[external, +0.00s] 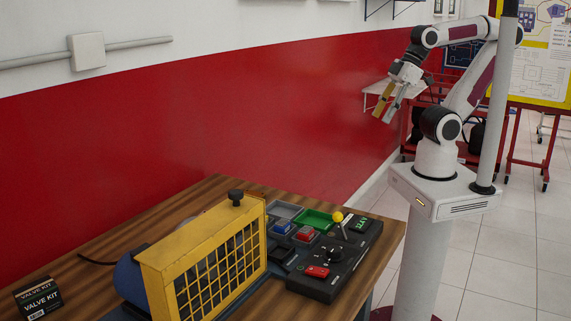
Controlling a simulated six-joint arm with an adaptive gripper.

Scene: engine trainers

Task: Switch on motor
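A dark control panel (346,254) lies on the wooden table. It carries a red rocker-like switch (317,271), a black rotary knob (335,254), a lever with a yellow ball (338,217) and a small green-lit display (361,224). To its left a yellow guard cage (204,262) stands in front of a blue rounded body (130,279), mostly hidden, perhaps the motor. The switch positions are too small to read.
A Valve Kit box (38,298) stands at the far left. The space above the panel is clear.

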